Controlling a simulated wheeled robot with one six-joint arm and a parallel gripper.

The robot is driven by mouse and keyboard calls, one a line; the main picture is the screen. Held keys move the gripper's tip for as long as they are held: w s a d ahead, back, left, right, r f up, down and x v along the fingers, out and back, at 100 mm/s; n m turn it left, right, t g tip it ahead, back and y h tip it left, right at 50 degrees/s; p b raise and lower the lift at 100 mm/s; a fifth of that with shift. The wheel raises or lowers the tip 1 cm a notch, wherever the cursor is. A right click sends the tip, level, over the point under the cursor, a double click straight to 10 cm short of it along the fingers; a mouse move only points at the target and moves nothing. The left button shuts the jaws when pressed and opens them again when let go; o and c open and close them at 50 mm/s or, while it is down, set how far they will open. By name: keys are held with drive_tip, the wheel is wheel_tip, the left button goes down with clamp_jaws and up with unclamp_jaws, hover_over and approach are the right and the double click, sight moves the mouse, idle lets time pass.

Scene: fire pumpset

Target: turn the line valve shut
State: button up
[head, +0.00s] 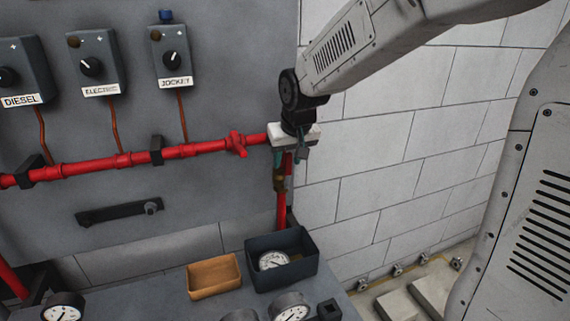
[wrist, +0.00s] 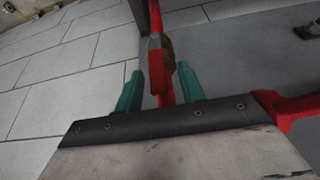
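A valve with a brass body (head: 280,183) sits on the vertical red pipe (head: 281,210) below my gripper. Its red lever (head: 289,167) stands along the pipe, partly hidden by my gripper in the head view. In the wrist view, the red lever (wrist: 156,72) and the brass body (wrist: 168,50) show between and just beyond the fingertips. My gripper (head: 290,159) has teal fingers spread apart, with gaps beside the lever in the wrist view (wrist: 158,80). I cannot tell whether the lever lies fully between the fingers in depth.
A horizontal red pipe (head: 100,163) with a red cross-shaped fitting (head: 236,143) runs along the grey panel to my gripper. Control boxes (head: 173,58) hang above it. Below are a dark bin (head: 262,284) holding a gauge, an orange tray (head: 214,291) and loose gauges. A block wall (head: 400,140) lies right.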

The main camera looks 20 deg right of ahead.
drive_tip(key=shift+x, duration=1.2)
clamp_jaws()
drive_tip(key=shift+a+f+n+h, duration=0.2)
drive_tip(key=shift+a+n+h, duration=0.1)
drive_tip(key=shift+a+h, duration=0.9)
drive_tip(key=shift+d, duration=0.25)
unclamp_jaws()
drive_tip(key=shift+r, duration=0.1)
